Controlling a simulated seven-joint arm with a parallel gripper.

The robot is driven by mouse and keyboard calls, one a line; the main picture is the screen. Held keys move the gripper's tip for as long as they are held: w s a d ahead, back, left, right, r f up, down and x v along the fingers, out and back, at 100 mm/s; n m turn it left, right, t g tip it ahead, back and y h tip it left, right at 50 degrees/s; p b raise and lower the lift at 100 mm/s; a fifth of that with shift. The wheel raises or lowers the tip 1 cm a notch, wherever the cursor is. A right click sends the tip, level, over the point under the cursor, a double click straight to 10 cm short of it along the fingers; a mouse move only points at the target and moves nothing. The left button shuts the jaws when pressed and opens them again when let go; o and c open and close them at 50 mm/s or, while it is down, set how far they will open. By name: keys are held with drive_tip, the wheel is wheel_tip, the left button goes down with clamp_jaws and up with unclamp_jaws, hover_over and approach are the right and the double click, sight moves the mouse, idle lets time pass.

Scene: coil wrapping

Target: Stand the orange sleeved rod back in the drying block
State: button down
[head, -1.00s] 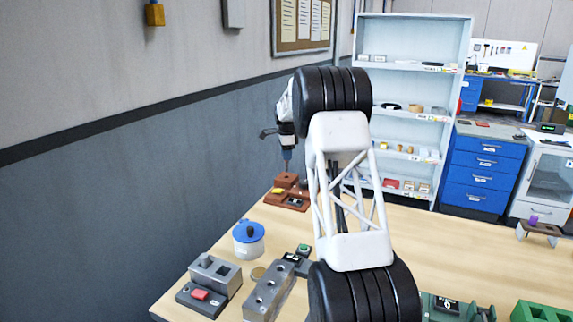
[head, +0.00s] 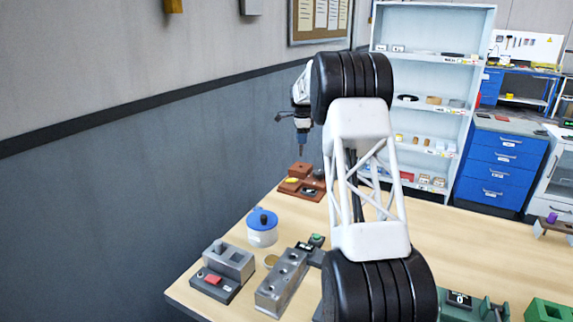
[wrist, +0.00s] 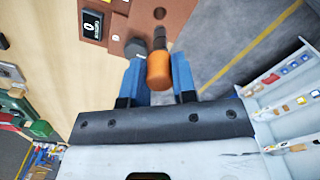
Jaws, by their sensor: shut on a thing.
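My gripper (wrist: 160,82) is shut on the orange sleeved rod (wrist: 158,70). The orange sleeve sits between the two blue fingers, and the dark end of the rod points away from the wrist. A red-brown block (wrist: 174,18) with a round dark hole lies beyond the rod's end in the wrist view. In the head view my gripper (head: 301,139) is above this block (head: 299,170) at the table's far left, with a small gap between. The orange sleeve is too small to make out there. I cannot tell for certain whether this block is the drying block.
A blue-lidded pot (head: 262,235), a grey block with a red button (head: 213,280) and a metal block with holes (head: 268,297) stand at the left. A green block (head: 548,312) is at the right. The table's middle right is clear. A white shelf (head: 480,60) stands behind.

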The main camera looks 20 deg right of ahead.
drive_tip(key=s+a+r, duration=0.3)
drive_tip(key=s+a, duration=1.7)
drive_tip(key=a, duration=0.3)
drive_tip(key=s+a+f, duration=0.1)
drive_tip(key=s+a, duration=0.3)
drive_tip(key=s, duration=0.4)
drive_tip(key=s+a+f, duration=0.1)
drive_tip(key=s+a, duration=0.3)
drive_tip(key=s, duration=0.5)
drive_tip(key=s+a+f, duration=0.1)
drive_tip(key=s+a, duration=0.3)
drive_tip(key=s, duration=0.5)
drive_tip(key=shift+s+a+f, duration=0.15)
drive_tip(key=shift+s+a, duration=0.05)
drive_tip(key=shift+a, duration=0.15)
wheel_tip(320, 180, down, 6)
drive_tip(key=shift+f, duration=0.15)
